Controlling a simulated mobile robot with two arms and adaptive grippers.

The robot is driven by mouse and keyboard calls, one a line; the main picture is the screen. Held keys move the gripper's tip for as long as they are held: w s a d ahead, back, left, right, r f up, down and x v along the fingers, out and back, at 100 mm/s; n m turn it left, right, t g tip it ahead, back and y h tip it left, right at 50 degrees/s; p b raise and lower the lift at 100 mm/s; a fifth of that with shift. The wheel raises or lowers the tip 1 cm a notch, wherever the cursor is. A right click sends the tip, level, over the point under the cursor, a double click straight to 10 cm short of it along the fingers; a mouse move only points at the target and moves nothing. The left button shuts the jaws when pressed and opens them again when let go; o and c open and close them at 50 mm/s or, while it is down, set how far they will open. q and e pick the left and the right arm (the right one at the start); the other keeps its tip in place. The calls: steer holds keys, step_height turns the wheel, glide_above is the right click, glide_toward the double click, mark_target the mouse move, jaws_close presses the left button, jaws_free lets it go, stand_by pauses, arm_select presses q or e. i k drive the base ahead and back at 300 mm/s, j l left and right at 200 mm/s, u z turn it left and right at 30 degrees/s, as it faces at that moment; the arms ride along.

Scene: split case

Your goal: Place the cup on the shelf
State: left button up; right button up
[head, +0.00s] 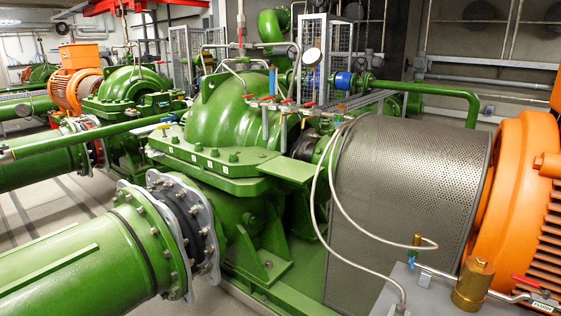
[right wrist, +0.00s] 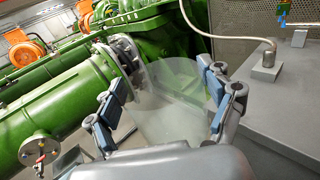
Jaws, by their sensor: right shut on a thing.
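In the right wrist view a clear, see-through cup (right wrist: 172,105) stands between the blue-padded fingers of my right gripper (right wrist: 163,84). The fingers are at its two sides and shut on it. Its outline is faint against the green machinery behind. I cannot tell whether it holds anything. The head view shows neither the cup nor either gripper. No shelf can be made out in either view.
Large green pipes (head: 85,262) and a green pump (head: 230,120) fill the head view. A perforated grey guard (head: 405,190) and an orange motor (head: 525,200) stand at right. A grey flat-topped block (right wrist: 275,110) is right of the cup in the wrist view.

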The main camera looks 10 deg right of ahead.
mark_target(302, 167)
steer(key=i+j, duration=0.15)
steer(key=i, duration=0.3)
steer(key=i+j, duration=0.2)
steer(key=i, duration=0.25)
steer(key=i+j, duration=0.15)
steer(key=i, duration=0.3)
